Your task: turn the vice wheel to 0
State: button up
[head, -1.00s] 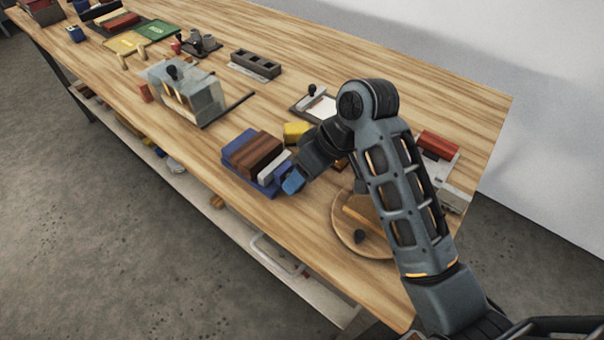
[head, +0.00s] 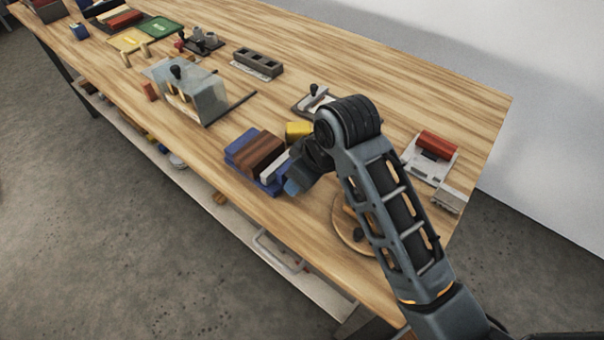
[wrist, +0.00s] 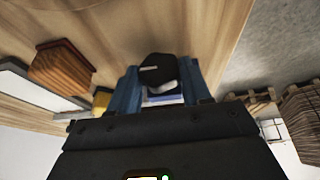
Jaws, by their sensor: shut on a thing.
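The vice (head: 236,156) is blue with brown blocks and a pale block between its parts, near the table's front edge in the head view. My gripper (head: 293,186) is at its right end, mostly hidden behind my wrist there. In the wrist view a dark, many-sided wheel (wrist: 157,68) with a short white mark sits between the blue fingers of my gripper (wrist: 160,88). The fingers are shut on the wheel, one at each side. The white mark lies roughly level across the wheel's face. No scale numbers can be read.
A yellow block (head: 299,130) stands just behind the vice. A round wooden board (head: 347,228) lies right of it, partly under my arm. A glass-sided box (head: 205,100) stands to the left. A red block (head: 437,143) sits on a plate at the right.

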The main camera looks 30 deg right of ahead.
jog(key=o, duration=1)
jog(key=shift+o, duration=0.2)
jog(key=v, duration=0.7)
jog(key=shift+r, duration=0.35)
jog(key=shift+s, duration=0.25)
